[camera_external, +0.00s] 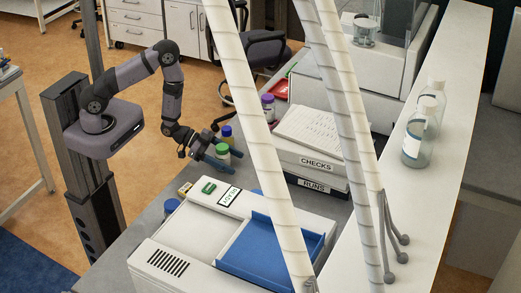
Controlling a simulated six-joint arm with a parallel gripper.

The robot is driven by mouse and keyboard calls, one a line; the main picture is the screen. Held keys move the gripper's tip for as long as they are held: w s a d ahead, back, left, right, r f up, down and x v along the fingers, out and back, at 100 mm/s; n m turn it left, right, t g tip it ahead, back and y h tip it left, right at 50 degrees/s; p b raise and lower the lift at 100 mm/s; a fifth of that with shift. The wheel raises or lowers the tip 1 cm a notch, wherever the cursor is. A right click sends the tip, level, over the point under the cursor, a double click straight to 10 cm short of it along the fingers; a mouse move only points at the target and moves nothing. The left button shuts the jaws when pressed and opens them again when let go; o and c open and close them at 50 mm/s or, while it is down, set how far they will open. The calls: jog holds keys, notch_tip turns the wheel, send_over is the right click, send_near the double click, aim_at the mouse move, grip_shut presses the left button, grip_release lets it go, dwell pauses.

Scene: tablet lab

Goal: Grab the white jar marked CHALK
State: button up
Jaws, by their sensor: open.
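Several small jars stand on the grey bench around my gripper (227,160). One has a green cap (222,149) and a pale body, partly hidden by the gripper. A white jar with a purple cap (268,106) stands farther back, partly hidden by a slanted white hose. A blue cap (172,205) shows at the front left. No CHALK label is readable on any jar. My gripper is open, low over the bench beside the green-capped jar, and seems to hold nothing.
A white machine (178,236) with a blue tray (262,258) fills the front. Boxes marked CHECKS (316,163) and RUNS (314,184) stand to the right. Thick white hoses (258,120) cross the view. Glass bottles (416,145) stand on the right ledge.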

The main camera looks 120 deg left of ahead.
jog(key=shift+w+f, duration=0.15)
jog(key=shift+w, duration=0.2)
jog(key=shift+c, duration=0.2)
jog(key=c, duration=1.2)
jog(key=shift+o, duration=0.2)
jog(key=shift+a+r, duration=0.1)
jog(key=shift+r, duration=0.15)
notch_tip(320, 180, up, 10)
jog(key=b, duration=0.1)
jog(key=shift+f+b, duration=0.2)
jog(key=shift+b, duration=0.2)
